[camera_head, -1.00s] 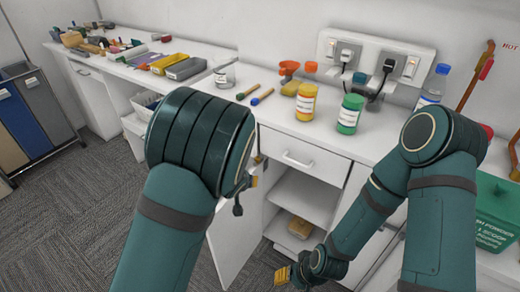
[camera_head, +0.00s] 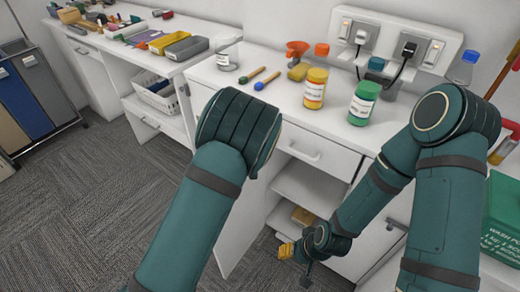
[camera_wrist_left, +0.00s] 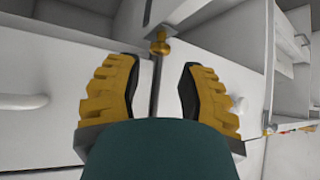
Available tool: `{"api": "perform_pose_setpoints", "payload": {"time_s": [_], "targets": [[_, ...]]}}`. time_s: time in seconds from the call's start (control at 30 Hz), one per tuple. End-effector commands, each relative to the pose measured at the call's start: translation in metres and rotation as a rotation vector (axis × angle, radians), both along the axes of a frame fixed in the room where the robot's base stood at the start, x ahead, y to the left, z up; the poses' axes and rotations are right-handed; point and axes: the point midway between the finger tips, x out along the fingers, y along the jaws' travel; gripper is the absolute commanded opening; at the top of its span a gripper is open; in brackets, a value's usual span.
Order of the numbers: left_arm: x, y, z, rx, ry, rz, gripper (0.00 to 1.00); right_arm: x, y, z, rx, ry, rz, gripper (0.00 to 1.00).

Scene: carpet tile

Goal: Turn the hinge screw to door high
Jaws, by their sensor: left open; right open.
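A brass-coloured screw (camera_wrist_left: 160,44) with a round head sits on a dark bracket at the cabinet edge in the left wrist view; I take it as the hinge screw. My left gripper (camera_wrist_left: 158,78) is open, its yellow fingers apart on either side just below the screw, not closed on it. In the head view my left arm hides this gripper and the screw. The white cabinet door (camera_head: 239,238) stands open below the counter. My right gripper (camera_head: 288,250) is low in front of the open cabinet, open, with no object visible in it.
The counter holds an orange-lidded jar (camera_head: 315,90), a green jar (camera_head: 363,104), a glass beaker (camera_head: 228,54) and two brushes. A green box (camera_head: 502,215) stands at the right. Bins (camera_head: 35,95) stand at the far left. Carpet floor (camera_head: 100,215) is clear at the left.

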Motion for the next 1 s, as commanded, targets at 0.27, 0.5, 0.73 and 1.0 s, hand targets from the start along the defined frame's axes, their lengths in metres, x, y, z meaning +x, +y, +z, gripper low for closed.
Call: {"api": "perform_pose_setpoints", "payload": {"time_s": [0.27, 0.5, 0.73, 1.0], "targets": [[0.027, -0.005, -0.028, 0.000, 0.000, 0.001, 0.39, 0.001, 0.000, -0.006, 0.000, -0.004, -0.001, 0.47], [0.033, -0.007, -0.033, -0.002, -0.001, 0.000, 0.39, 0.002, 0.000, -0.007, 0.000, -0.004, -0.001, 0.47], [0.033, -0.007, -0.033, -0.001, -0.001, 0.001, 0.32, 0.002, 0.000, -0.007, 0.000, -0.004, -0.001, 0.47], [0.033, -0.007, -0.033, -0.001, -0.001, 0.001, 0.00, 0.002, 0.000, -0.007, 0.000, -0.004, -0.001, 0.47]]}}
